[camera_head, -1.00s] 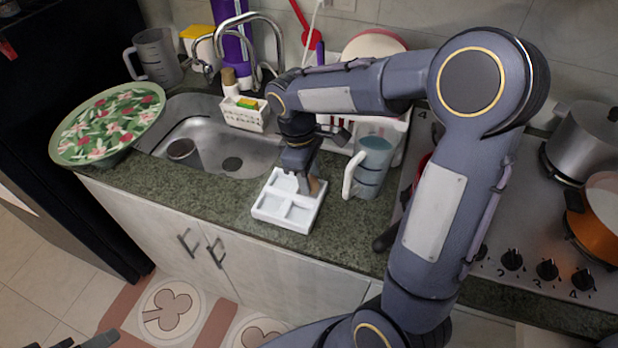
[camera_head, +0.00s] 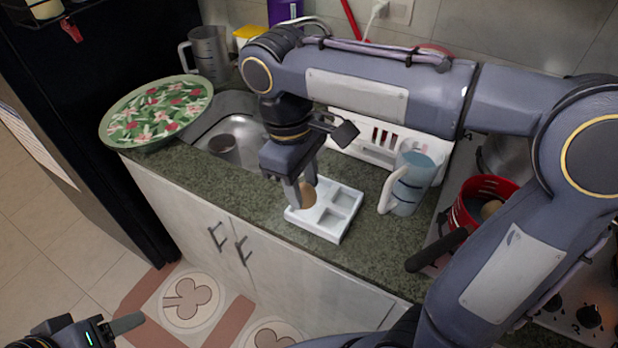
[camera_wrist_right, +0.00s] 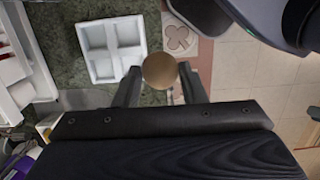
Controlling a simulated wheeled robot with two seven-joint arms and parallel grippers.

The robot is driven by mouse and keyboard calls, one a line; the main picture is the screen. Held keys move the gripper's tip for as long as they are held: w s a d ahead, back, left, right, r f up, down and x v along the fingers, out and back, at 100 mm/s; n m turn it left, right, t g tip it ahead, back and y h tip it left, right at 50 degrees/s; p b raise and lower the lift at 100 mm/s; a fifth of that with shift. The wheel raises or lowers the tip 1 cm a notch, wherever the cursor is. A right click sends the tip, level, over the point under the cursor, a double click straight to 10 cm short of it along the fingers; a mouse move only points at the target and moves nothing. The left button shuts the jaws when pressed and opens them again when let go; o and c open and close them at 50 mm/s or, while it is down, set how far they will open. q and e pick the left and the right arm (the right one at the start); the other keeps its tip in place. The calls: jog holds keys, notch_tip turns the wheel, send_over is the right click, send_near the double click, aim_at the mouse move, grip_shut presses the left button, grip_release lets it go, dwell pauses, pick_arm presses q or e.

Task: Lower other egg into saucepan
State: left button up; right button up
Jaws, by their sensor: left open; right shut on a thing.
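My right gripper (camera_head: 300,194) is shut on a brown egg (camera_head: 308,196), just above the left part of the white egg tray (camera_head: 347,226). In the right wrist view the egg (camera_wrist_right: 160,71) sits between the two fingertips, beside the tray (camera_wrist_right: 88,37), whose visible compartments look empty. The red saucepan (camera_head: 463,213), with a black handle, is on the stove to the right, partly hidden by my right arm. A brown rounded thing, seemingly an egg (camera_head: 490,208), lies in it. My left gripper (camera_head: 112,328) is open and empty at the lower left, away from the counter.
A measuring jug (camera_head: 408,185) with bluish contents stands between the tray and the saucepan. A white rack (camera_head: 375,135) is behind it. The sink (camera_head: 245,125), a floral plate (camera_head: 155,110) and a grey pitcher (camera_head: 210,52) are to the left. The counter's front strip is clear.

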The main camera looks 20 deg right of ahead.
jog(key=s+d+r+p, duration=0.3)
jog(key=d+r, duration=0.1)
jog(key=d, duration=0.5)
jog(key=s+d+r+p, duration=0.3)
jog(key=d, duration=0.6)
jog(key=s+d, duration=0.3)
jog(key=d, duration=0.5)
jog(key=s+d+f, duration=0.1)
jog(key=s+d, duration=0.2)
jog(key=d, duration=0.5)
jog(key=shift+d+p, duration=0.25)
jog(key=shift+p, duration=0.1)
jog(key=shift+f, duration=0.1)
notch_tip(320, 180, down, 10)
jog(key=b, duration=0.7)
jog(key=shift+f+b, duration=0.9)
jog(key=shift+f, duration=0.2)
dwell(1.0)
jog(key=o, duration=1.1)
jog(key=shift+c, duration=0.2)
